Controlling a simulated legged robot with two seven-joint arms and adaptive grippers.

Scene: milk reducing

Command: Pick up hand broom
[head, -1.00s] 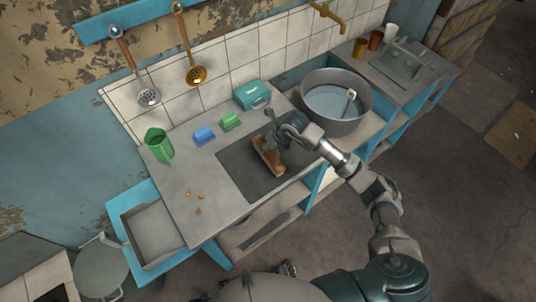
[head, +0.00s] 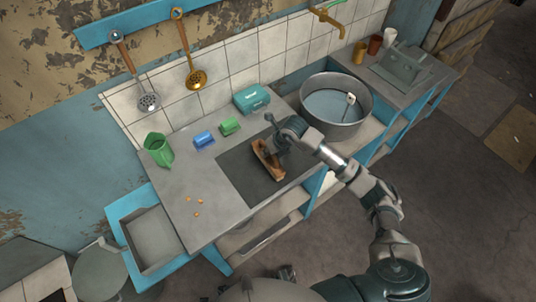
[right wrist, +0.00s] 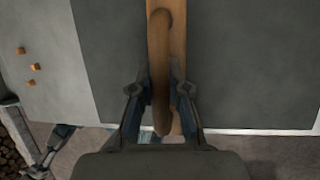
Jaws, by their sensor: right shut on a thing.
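The hand broom (head: 266,162) is brown and wooden and lies at the dark grey panel in the middle of the counter. In the right wrist view, its long wooden handle (right wrist: 160,50) runs up and down between the fingers. My right gripper (head: 277,146) reaches it from the right and is shut on the handle; its fingers (right wrist: 161,92) press from both sides. Whether the broom touches the panel is unclear. The bristles are hard to make out. My left gripper does not show clearly.
Several orange crumbs (head: 196,206) lie on the left of the counter (head: 178,190). A large metal basin (head: 340,120) is to the right.

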